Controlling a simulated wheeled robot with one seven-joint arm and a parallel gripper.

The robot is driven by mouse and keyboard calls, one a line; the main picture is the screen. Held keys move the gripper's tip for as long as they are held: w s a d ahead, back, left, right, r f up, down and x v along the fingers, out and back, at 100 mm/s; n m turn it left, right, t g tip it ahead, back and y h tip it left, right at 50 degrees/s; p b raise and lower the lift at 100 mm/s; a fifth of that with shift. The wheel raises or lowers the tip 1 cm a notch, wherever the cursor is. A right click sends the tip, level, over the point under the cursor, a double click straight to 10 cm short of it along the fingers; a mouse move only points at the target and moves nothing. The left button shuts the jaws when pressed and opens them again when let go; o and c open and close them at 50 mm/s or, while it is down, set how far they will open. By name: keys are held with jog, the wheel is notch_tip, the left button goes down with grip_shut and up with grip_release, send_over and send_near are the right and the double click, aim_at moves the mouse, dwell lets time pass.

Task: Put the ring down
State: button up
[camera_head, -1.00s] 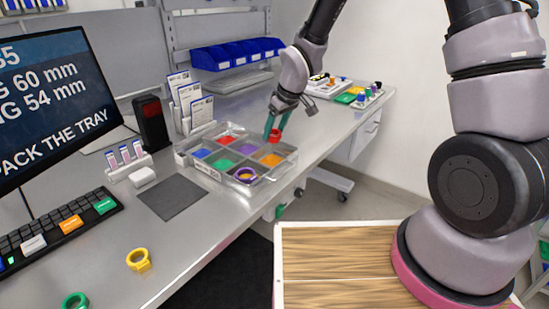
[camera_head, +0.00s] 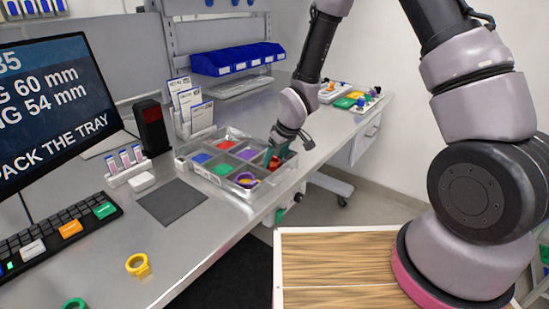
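The sectioned clear tray (camera_head: 205,173) stands on the bench, with coloured floors in its compartments. My gripper (camera_head: 278,160) reaches down into the orange-floored compartment at the tray's right end. A red ring (camera_head: 274,163) shows low between its green fingertips, which look closed on it. The ring is partly hidden by the fingers, and I cannot tell whether it touches the compartment floor. A yellow ring (camera_head: 138,264) and a green ring (camera_head: 75,304) lie on the bench at the front left.
A grey mat (camera_head: 172,201) lies left of the tray. White card holders (camera_head: 194,108) and a dark box (camera_head: 151,127) stand behind it. The keyboard (camera_head: 57,235) and monitor (camera_head: 55,105) are at the left. Small coloured parts (camera_head: 356,97) sit at the bench's far right.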

jog(key=shift+o, duration=1.2)
jog(key=shift+r, duration=0.15)
jog(key=s+d+r+m+t+h, duration=0.1)
jog(key=s+d+r+m, duration=0.1)
jog(key=d+r, duration=0.55)
jog(key=s+d+r+m, duration=0.3)
jog(key=d+r, duration=0.1)
jog(key=r, duration=0.7)
jog(key=s+d+r+m+t+h, duration=0.1)
jog(key=s+d+r+m, duration=0.1)
jog(key=d+r, duration=0.6)
jog(key=s+d+r+m+t, duration=0.1)
jog(key=s+d+r+m, duration=0.1)
jog(key=s+r, duration=0.3)
jog(key=s+d+r+m+t, duration=0.1)
jog(key=s+d+r+m, duration=0.2)
jog(key=s+r, duration=0.3)
jog(key=shift+s+m+y, duration=0.4)
jog(key=shift+s+m, duration=0.2)
jog(key=shift+s, duration=0.2)
